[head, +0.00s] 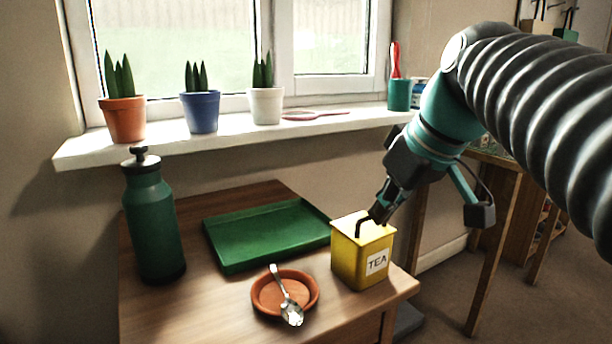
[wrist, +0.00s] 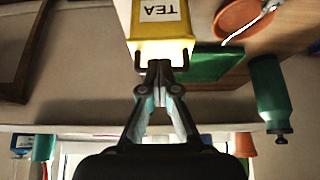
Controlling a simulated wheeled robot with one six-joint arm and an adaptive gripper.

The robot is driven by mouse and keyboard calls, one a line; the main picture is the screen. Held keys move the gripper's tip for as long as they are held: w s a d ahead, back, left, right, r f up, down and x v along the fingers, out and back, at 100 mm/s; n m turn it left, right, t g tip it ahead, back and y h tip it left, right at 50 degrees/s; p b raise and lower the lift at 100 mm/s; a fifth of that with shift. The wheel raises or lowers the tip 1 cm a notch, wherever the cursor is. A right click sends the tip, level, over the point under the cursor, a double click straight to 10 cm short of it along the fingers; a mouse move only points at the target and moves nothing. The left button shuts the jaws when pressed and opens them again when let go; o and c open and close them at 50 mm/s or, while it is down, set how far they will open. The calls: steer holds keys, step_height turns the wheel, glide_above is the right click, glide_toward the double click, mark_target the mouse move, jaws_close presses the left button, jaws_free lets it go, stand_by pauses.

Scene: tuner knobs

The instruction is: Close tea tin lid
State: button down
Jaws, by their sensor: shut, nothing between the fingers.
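The yellow tea tin (head: 346,262) stands upright at the right front corner of the wooden table, with its white TEA label toward the front right. Its pale yellow top (head: 377,232) looks roughly level; I cannot tell whether the lid is fully down. My gripper (head: 374,217) is shut and empty, with its tips at the top of the tin. A dark bent prong shows over the top. In the wrist view the tin (wrist: 145,28) appears upside down, right beyond my gripper tips (wrist: 160,66). Whether they touch it is unclear.
A green tray (head: 265,232) lies behind and left of the tin. A terracotta saucer (head: 262,303) with a spoon (head: 281,285) is at front left. A dark green bottle (head: 152,225) stands at far left. Potted plants line the windowsill (head: 340,123) above.

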mark_target(380, 236)
steer(key=shift+f, duration=0.55)
step_height(380, 236, up, 5)
steer(key=p, duration=0.4)
steer(key=shift+w+r, duration=0.15)
steer(key=s+d+f, duration=0.2)
steer(key=s+d, duration=0.3)
steer(key=s, duration=0.3)
steer(key=w+d+f+m+h, duration=0.2)
steer(key=d+f+m+h, duration=0.15)
steer(key=f+m, duration=0.4)
steer(key=s+a+f+n+p, duration=0.1)
steer(key=s+a+f+p, duration=0.3)
steer(key=f, duration=0.4)
steer(key=shift+s+a+f+n+p, duration=0.3)
steer(key=shift+a+p, duration=0.4)
steer(key=shift+a, duration=0.5)
